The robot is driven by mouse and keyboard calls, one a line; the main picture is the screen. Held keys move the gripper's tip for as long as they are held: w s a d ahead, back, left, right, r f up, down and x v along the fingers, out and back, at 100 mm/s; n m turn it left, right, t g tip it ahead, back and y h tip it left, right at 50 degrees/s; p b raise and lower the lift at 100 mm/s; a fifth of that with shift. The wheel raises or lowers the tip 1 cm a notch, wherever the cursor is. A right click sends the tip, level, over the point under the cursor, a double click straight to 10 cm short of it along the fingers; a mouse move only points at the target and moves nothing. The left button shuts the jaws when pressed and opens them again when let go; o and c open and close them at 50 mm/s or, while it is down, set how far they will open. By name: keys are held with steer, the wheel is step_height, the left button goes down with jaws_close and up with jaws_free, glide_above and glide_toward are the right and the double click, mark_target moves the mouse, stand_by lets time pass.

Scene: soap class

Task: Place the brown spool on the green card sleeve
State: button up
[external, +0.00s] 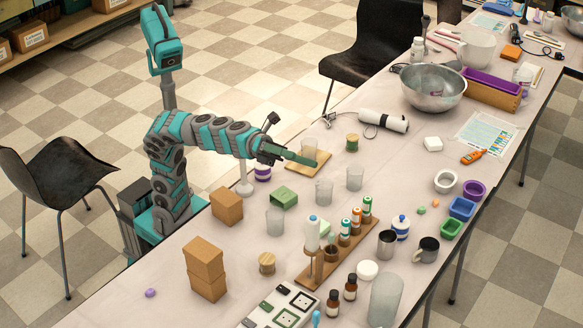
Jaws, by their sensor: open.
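A tan-brown spool (267,262) with wooden ends stands upright on the table, in front of the green card sleeve and left of the wooden rack. The green card sleeve (284,198) lies on the table, a small open-ended green piece, with nothing on it. Another spool (352,142), wound in green, stands farther back. My gripper (294,156) is open over the wooden board, behind the green card sleeve and well away from the brown spool. Its fingers partly overlap, and I see nothing held between them.
A clear cup (308,148) stands on the wooden board (318,165) by my gripper. Glass beakers (275,221) (355,178) stand near the sleeve. Cardboard boxes (205,268) stand at left. A wooden rack (335,252) with bottles is right of the brown spool.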

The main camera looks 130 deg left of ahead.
steer(key=a+r+n+y, duration=0.4)
steer(key=a+n+y, duration=0.1)
steer(key=n, duration=0.4)
steer(key=n+g+h+p, duration=0.2)
steer(key=n+g, duration=1.4)
steer(key=n, duration=0.4)
glide_toward(265, 258)
steer(key=shift+x, duration=5.7)
steer(key=shift+a, duration=0.1)
jaws_close()
